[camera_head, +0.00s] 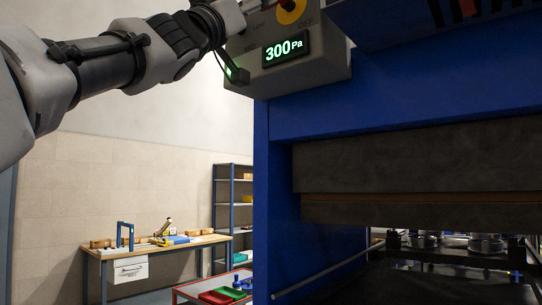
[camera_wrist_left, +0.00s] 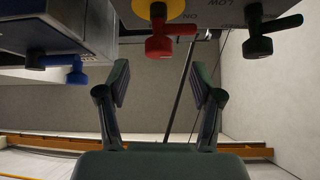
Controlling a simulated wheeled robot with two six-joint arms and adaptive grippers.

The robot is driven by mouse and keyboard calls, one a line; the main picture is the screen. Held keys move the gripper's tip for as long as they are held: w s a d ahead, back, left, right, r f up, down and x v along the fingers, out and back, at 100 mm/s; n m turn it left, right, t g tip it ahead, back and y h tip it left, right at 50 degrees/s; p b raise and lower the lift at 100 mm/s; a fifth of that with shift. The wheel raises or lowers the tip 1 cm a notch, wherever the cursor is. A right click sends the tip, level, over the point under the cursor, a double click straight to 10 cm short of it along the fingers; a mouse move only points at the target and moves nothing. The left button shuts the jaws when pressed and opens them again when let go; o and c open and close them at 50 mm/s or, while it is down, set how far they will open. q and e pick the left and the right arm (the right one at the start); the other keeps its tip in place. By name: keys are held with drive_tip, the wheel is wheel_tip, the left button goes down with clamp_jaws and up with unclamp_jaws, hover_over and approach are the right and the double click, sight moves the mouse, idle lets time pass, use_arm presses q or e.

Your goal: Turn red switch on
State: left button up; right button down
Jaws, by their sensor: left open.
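The red switch (camera_wrist_left: 165,38) sits on a round yellow base (camera_wrist_left: 162,9) on the grey control box, at the top of the left wrist view. Its lever extends to the right there. My left gripper (camera_wrist_left: 160,82) is open and empty. Its fingers lie below the switch in that picture, one to each side of it, with the switch apart from both. In the head view the red switch (camera_head: 289,5) and its yellow base show at the top edge, partly cut off. My left arm reaches the box there; its fingertips are not clearly visible. My right gripper is out of view.
A black switch (camera_wrist_left: 260,32) and a blue switch (camera_wrist_left: 72,70) flank the red one. The blue press (camera_head: 330,235) fills the right. A workbench (camera_head: 160,248) and shelf (camera_head: 232,205) stand behind.

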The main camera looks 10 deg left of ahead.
use_arm(q)
drive_tip(key=w+f+n+g+y+p, duration=0.2)
drive_tip(key=w+f+g+p, duration=0.3)
drive_tip(key=w+f, duration=1.3)
wheel_tip(320, 180, down, 3)
drive_tip(key=shift+w+a+n+g+y, duration=0.35)
drive_tip(key=shift+g+y, duration=0.35)
drive_tip(key=shift+g, duration=0.5)
drive_tip(key=shift+d, duration=0.1)
